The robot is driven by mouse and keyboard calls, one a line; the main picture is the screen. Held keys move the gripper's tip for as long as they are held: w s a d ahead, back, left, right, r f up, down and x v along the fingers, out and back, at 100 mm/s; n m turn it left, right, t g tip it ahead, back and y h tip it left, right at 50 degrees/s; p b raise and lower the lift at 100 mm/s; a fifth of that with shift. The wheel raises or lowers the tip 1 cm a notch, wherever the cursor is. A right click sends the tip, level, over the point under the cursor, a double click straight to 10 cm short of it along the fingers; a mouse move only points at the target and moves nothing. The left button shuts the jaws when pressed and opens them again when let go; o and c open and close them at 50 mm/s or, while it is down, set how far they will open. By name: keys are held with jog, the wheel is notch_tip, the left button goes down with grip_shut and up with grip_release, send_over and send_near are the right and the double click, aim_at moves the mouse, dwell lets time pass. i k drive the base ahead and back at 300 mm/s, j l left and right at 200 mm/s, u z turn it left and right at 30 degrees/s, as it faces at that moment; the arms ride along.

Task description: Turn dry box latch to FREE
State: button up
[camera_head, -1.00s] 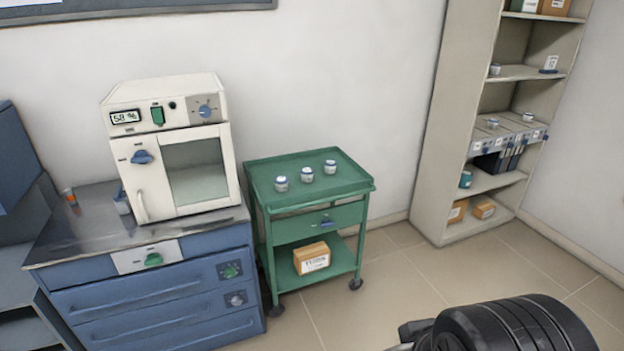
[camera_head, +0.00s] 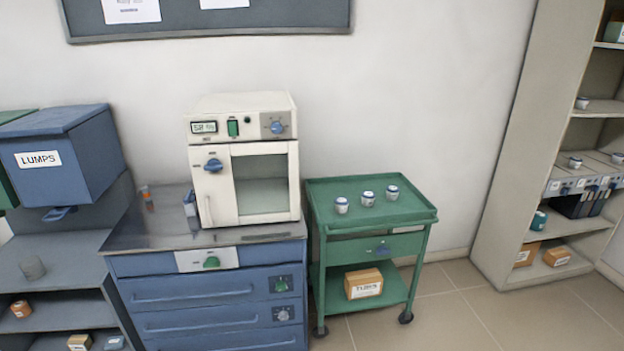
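The dry box (camera_head: 222,180) is a cream cabinet with a glass window, standing on the metal top of a blue drawer cabinet. Its blue latch (camera_head: 213,165) is on the upper left of the door, with the handle pointing roughly sideways; its label is too small to read. The door looks shut. A display, a green switch (camera_head: 233,128) and a blue dial (camera_head: 277,127) sit above the door. My gripper is not in view.
The blue drawer cabinet (camera_head: 190,292) has a green knob on its top front. A green trolley (camera_head: 425,215) with several small jars stands to the right. A blue LUMPS bin (camera_head: 85,180) is at left. A shelf unit (camera_head: 505,210) stands at far right. Floor shows by the trolley.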

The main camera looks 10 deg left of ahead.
aim_at(213, 165)
jog(key=i+j+z, duration=0.1)
jog(key=j, duration=0.45)
jog(key=i+j+z, duration=0.1)
jog(key=i+j, duration=0.15)
jog(key=j, duration=0.3)
jog(key=i+j+z, duration=0.1)
jog(key=j, duration=0.45)
jog(key=i+j+z, duration=0.1)
jog(key=j, duration=0.45)
jog(key=i+j+z, duration=0.15)
jog(key=j, duration=0.45)
jog(key=i+j+z, duration=0.1)
jog(key=j, duration=0.5)
